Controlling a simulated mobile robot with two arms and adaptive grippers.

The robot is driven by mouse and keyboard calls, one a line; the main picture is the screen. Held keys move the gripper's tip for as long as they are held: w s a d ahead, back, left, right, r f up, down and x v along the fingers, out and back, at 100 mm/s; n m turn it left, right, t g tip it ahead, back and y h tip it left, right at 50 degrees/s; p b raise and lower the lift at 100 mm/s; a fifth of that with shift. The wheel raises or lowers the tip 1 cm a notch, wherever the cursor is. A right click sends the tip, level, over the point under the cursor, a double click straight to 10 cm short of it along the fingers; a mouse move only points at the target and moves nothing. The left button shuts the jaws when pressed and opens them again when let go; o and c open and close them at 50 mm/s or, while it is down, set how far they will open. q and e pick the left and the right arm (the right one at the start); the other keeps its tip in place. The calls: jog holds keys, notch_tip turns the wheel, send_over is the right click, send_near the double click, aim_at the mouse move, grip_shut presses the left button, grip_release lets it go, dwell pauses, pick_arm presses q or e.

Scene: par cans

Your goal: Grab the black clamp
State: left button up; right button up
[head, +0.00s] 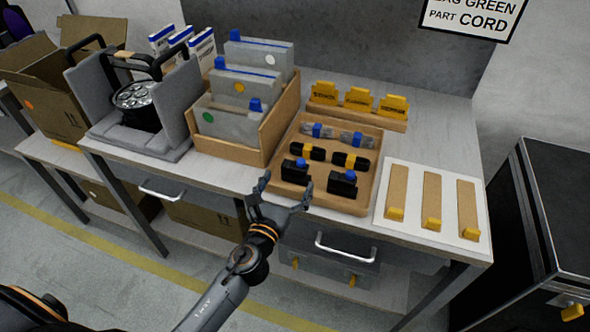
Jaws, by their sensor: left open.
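Two black clamp-like pieces with blue parts lie in the front row of a shallow wooden tray (368,203). One black clamp (294,172) is at the front left and the other black clamp (341,185) is at the front right. I cannot tell which one the task means. My left gripper (286,184) is open, with nothing visible between its fingers. It is at the table's front edge, just in front of the tray and nearest the front-left clamp in the picture. My right gripper is not in view.
Black-and-yellow pieces (351,161) and clear bags fill the tray's rear rows. Left stands a wooden box (268,147) of grey sleeves, then a par can (139,102) in grey foam. Right lies a white board (410,215) with yellow-tipped strips. A black case (555,215) stands far right.

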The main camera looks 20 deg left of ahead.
aim_at(293, 172)
pick_arm(q)
jog(key=w, duration=0.5)
jog(key=shift+w+d, duration=0.1)
jog(key=shift+w, duration=0.2)
jog(key=shift+s, duration=0.1)
jog(key=c, duration=1.4)
